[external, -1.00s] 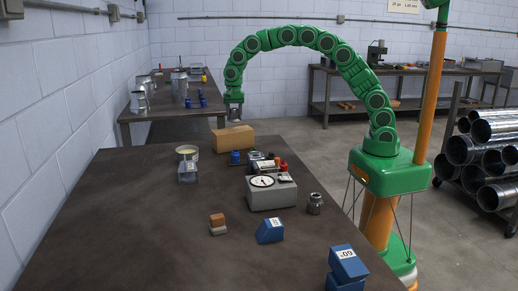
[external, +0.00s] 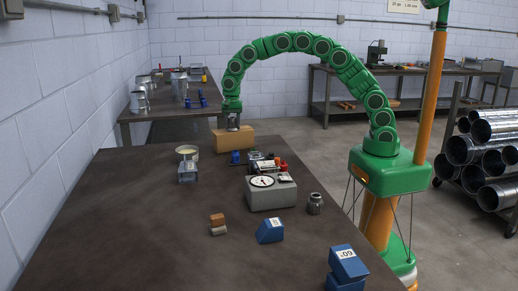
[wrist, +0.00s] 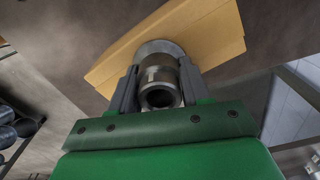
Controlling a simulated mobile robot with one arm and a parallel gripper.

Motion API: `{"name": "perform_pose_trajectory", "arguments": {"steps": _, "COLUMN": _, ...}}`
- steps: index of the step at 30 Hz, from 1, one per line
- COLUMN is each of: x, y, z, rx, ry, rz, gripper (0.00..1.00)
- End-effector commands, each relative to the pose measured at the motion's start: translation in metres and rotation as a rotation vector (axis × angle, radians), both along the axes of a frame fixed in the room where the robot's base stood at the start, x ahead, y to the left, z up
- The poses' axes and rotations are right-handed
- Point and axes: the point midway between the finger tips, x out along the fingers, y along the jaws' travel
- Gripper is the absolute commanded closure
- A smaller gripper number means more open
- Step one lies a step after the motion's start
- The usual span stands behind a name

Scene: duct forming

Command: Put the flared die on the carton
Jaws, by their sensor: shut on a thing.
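The carton (external: 231,143) is a tan box at the far end of the dark table. It also shows in the wrist view (wrist: 218,32). My gripper (external: 233,120) is right above the carton, pointing down. In the wrist view, my gripper (wrist: 158,84) is shut on the flared die (wrist: 158,66), a grey metal hollow piece with a wider far end. The die's wide end is over the carton's top face, at or very close to it. I cannot tell whether they touch. The die's underside is hidden.
Near the carton are a round tin (external: 187,153), a small blue piece (external: 235,157) and a grey dial gauge box (external: 268,193). Another metal fitting (external: 315,203) and blue blocks (external: 270,231) stand nearer. The table's left part is clear.

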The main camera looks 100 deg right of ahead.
Motion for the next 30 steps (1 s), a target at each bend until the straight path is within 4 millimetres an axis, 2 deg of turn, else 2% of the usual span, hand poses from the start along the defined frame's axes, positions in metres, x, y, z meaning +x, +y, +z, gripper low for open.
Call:
{"name": "perform_pose_trajectory", "arguments": {"steps": 1, "x": 0.000, "y": 0.000, "z": -0.001, "rx": 0.000, "ry": 0.000, "rz": 0.000, "gripper": 0.52}}
{"name": "perform_pose_trajectory", "arguments": {"steps": 6, "x": 0.000, "y": 0.000, "z": 0.000, "rx": 0.000, "ry": 0.000, "rz": 0.000, "gripper": 0.27}}
{"name": "perform_pose_trajectory", "arguments": {"steps": 14, "x": 0.000, "y": 0.000, "z": 0.000, "rx": 0.000, "ry": 0.000, "rz": 0.000, "gripper": 0.27}}
{"name": "perform_pose_trajectory", "arguments": {"steps": 19, "x": 0.000, "y": 0.000, "z": 0.009, "rx": 0.000, "ry": 0.000, "rz": 0.000, "gripper": 0.27}}
{"name": "perform_pose_trajectory", "arguments": {"steps": 23, "x": 0.000, "y": 0.000, "z": 0.027, "rx": 0.000, "ry": -0.002, "rz": 0.000, "gripper": 0.27}}
{"name": "perform_pose_trajectory", "arguments": {"steps": 30, "x": 0.001, "y": 0.000, "z": 0.073, "rx": -0.002, "ry": -0.007, "rz": 0.001, "gripper": 0.27}}
